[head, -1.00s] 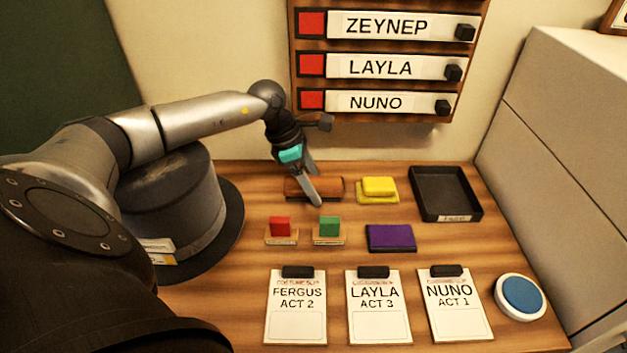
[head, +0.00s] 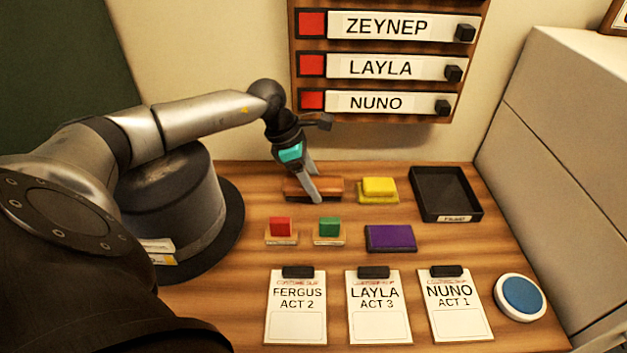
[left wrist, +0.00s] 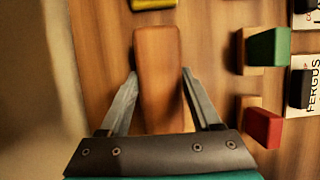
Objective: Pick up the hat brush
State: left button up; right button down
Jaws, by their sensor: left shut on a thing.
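The hat brush, a brown wooden block (head: 332,188), is at the back of the table, left of the yellow block. My left gripper (head: 315,184) points down at it and is shut on it, one finger on each side. In the left wrist view the brush (left wrist: 158,95) lies lengthwise between the two fingers. The fingers hide part of it in the head view. I cannot tell whether it is clear of the table. My right gripper is not in view.
A yellow block (head: 379,188) and an empty black tray (head: 470,208) are to the right. Red (head: 280,226) and green (head: 329,226) stamps and a purple pad (head: 390,238) are in front. Several clipped cards and a blue button (head: 521,296) are nearer. A dark hat (head: 180,205) stands left.

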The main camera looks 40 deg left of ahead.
aim_at(314, 181)
pick_arm(q)
notch_tip(314, 181, up, 20)
jog(key=p, duration=0.3)
dwell(0.3)
